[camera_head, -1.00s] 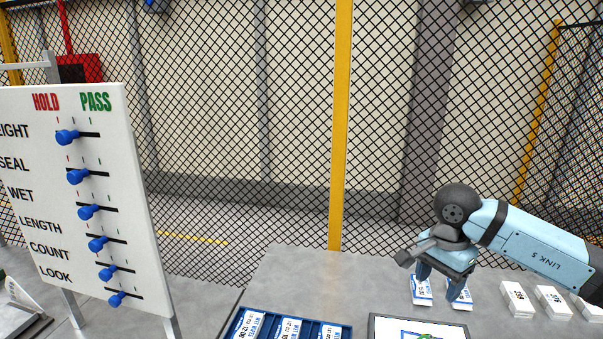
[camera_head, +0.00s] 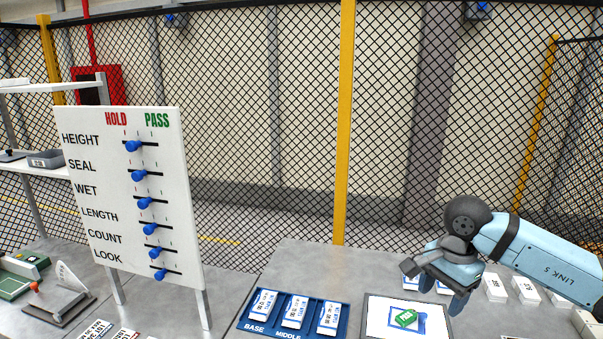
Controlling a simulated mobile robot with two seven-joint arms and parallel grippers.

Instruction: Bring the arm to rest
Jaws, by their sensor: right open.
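My right arm comes in from the right edge. Its gripper (camera_head: 446,296) hangs in the air above the right part of the grey table (camera_head: 300,258), fingers pointing down. It is open, with nothing seen between the fingers. It partly covers blue-and-white packets (camera_head: 411,283) on the table behind it. My left gripper is not in view.
A white board (camera_head: 105,190) with HOLD and PASS columns stands at left, its blue knobs nearer the HOLD side. A blue tray (camera_head: 345,319) holds white packets. White stacks (camera_head: 495,288) stand right. Mesh fence stands behind.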

